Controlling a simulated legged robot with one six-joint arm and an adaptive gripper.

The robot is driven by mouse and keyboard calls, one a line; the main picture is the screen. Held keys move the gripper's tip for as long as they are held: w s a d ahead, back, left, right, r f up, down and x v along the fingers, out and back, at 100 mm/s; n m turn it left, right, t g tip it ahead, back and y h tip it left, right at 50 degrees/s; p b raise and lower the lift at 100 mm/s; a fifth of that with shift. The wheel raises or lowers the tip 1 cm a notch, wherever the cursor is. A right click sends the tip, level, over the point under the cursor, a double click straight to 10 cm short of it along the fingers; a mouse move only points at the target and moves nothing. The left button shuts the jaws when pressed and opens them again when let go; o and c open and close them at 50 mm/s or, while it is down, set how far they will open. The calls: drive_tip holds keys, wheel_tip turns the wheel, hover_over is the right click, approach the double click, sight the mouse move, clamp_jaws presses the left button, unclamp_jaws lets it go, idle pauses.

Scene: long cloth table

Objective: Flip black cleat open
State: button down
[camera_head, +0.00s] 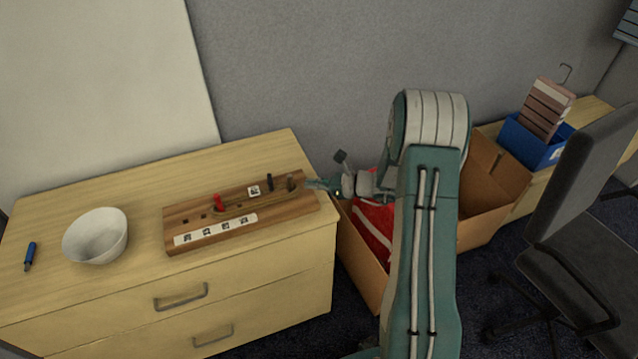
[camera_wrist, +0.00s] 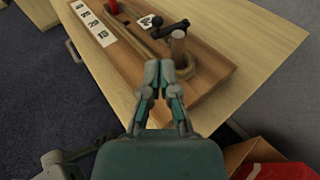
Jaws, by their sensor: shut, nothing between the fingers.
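A wooden board (camera_head: 190,240) lies on the light wood cabinet, and it also shows in the wrist view (camera_wrist: 205,75). The black cleat (camera_head: 270,182) stands up near the board's right end; in the wrist view the black cleat (camera_wrist: 170,29) lies beyond my fingertips. A wooden post (camera_head: 291,184) stands beside it, and this post (camera_wrist: 178,46) is between my gripper and part of the cleat. A red cleat (camera_head: 218,203) stands further left.
A white bowl (camera_head: 96,236) and a blue pen-like item (camera_head: 30,255) sit on the cabinet's left. A cardboard box (camera_head: 362,265) with red cloth stands beside the cabinet, below my arm. A blue bin (camera_head: 530,141) and a dark chair (camera_head: 585,190) are at right.

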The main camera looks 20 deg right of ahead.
sight(270, 182)
drive_tip(key=x, duration=0.8)
drive_tip(key=shift+s+a+r, duration=0.15)
drive_tip(key=shift+a, duration=0.1)
drive_tip(key=shift+w+a, duration=0.3)
drive_tip(key=shift+w, duration=0.1)
